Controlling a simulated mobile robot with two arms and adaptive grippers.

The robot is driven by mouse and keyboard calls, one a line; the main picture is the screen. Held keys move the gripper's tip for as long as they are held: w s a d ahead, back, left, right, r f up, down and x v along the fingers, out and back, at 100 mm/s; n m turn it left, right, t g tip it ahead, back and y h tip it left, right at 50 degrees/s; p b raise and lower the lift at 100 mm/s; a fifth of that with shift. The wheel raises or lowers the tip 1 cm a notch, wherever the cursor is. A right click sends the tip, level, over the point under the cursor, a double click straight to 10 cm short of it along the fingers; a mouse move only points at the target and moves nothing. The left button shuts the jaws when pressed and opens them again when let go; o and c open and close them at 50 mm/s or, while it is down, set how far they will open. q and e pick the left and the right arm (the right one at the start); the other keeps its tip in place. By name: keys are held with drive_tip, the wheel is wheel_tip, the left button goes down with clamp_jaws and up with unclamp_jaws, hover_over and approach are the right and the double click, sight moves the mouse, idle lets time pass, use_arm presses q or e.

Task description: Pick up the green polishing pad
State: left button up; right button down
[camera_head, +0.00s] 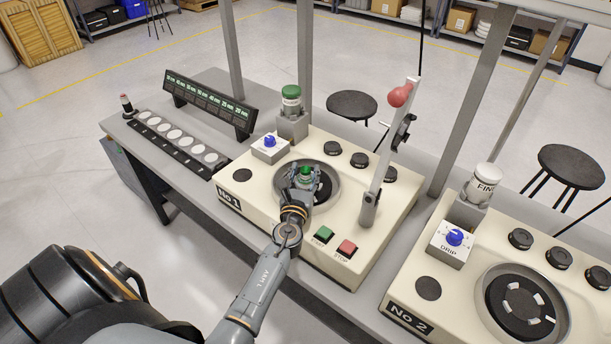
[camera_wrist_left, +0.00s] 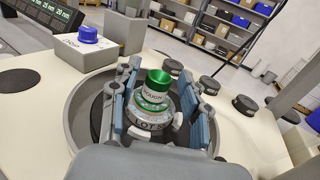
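The green polishing pad (camera_head: 306,171) sits in the round basin (camera_head: 331,196) of the machine marked No 1. In the left wrist view the pad (camera_wrist_left: 156,90) is upright, with a green top, a pale lettered band and a wider ringed base. My left gripper (camera_head: 304,178) is over the basin, its fingers open on either side of the pad. In the left wrist view the gripper's blue-grey finger pads (camera_wrist_left: 160,108) flank it; whether they touch it I cannot tell. My right gripper is not in view.
A green-capped bottle (camera_head: 291,98) stands behind the basin beside a blue-knob box (camera_head: 269,148). A lever with a red ball (camera_head: 398,97) rises to the right. Green (camera_head: 324,233) and red (camera_head: 347,248) buttons are in front. Machine No 2 (camera_head: 455,278) stands to the right.

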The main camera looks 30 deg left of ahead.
use_arm(q)
clamp_jaws()
